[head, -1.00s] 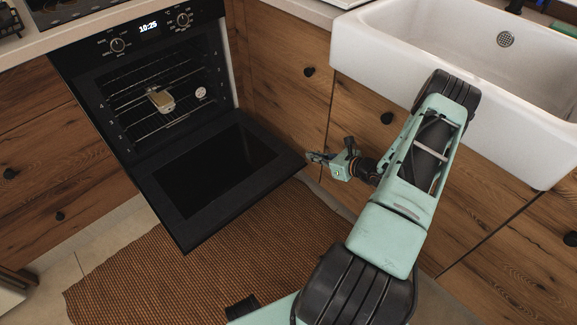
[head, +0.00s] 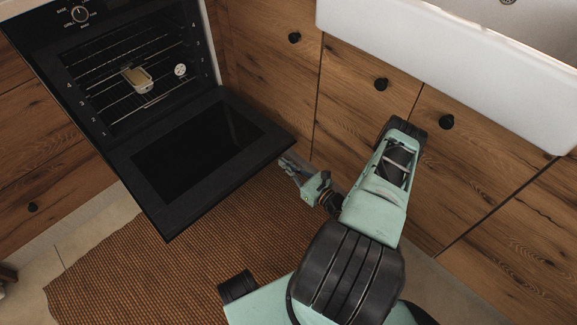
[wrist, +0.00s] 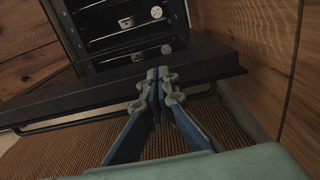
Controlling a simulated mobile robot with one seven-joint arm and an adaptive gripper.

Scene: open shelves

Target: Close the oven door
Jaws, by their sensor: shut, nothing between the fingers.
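The black oven door (head: 197,152) hangs open, folded down and out in front of the oven (head: 130,68). In the wrist view the door (wrist: 100,92) spans the picture, with its bar handle (wrist: 60,122) along the lower side. My gripper (head: 284,163) is shut and empty beside the door's right front corner in the head view. In the wrist view my gripper's fingertips (wrist: 158,76) are together and overlap the door's edge. I cannot tell whether they touch it.
Wooden cabinets (head: 365,105) and a white sink (head: 450,60) stand to the right. A brown woven rug (head: 130,275) covers the floor below the door.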

